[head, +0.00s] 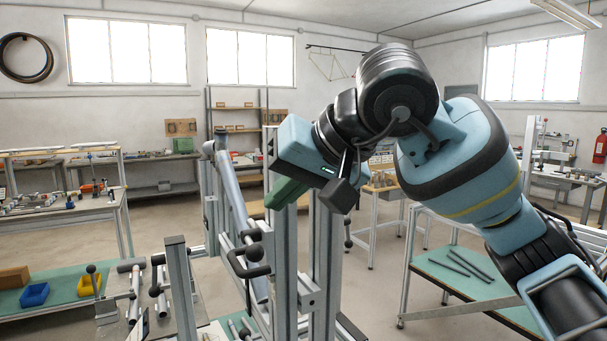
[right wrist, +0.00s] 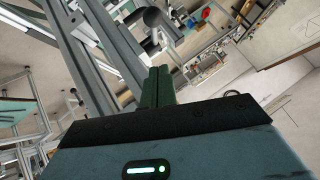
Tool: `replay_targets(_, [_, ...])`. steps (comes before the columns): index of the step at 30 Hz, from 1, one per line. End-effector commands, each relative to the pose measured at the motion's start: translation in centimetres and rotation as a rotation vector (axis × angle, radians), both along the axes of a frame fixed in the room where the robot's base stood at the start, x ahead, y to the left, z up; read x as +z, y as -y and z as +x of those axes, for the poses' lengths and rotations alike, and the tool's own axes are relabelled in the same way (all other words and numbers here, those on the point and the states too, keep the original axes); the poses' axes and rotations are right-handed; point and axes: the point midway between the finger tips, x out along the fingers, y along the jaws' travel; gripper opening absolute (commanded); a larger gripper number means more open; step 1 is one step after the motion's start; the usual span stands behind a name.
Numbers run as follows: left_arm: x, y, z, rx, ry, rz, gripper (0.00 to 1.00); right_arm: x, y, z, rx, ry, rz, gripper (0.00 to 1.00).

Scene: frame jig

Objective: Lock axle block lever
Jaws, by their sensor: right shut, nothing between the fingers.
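My right gripper (head: 283,195) has green fingers that are shut and empty. It is beside the upright aluminium profiles of the frame jig (head: 285,250), pointing down and left in the head view. In the right wrist view its shut fingers (right wrist: 157,88) point toward the grey jig rails, and I cannot tell whether they touch anything. A black lever-like handle (head: 248,262) sits on the jig below and left of the gripper, apart from it. I cannot tell for sure which part is the axle block lever. My left gripper is not in view.
A grey tube (head: 229,180) slants down along the jig. A bench at the lower left carries a blue bin (head: 34,294) and a yellow bin (head: 88,285). A green-topped table (head: 460,285) stands at the right. Open floor lies between the benches.

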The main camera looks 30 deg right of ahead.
Motion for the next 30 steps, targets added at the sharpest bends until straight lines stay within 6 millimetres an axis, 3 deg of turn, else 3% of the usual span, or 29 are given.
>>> replay_targets(2, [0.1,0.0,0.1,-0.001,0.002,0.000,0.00,-1.0,-0.5,0.9,0.001,-0.003,0.000,0.00])
replay_targets(12, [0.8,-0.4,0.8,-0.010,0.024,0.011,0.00,-4.2,-2.0,0.7,0.000,0.001,-0.001,0.00])
replay_targets(25, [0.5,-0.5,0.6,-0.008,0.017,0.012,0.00,-4.6,-2.2,0.7,0.000,0.001,0.001,0.00])
replay_targets(30, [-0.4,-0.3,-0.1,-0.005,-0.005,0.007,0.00,-5.4,-2.3,1.9,0.001,0.017,0.003,0.00])
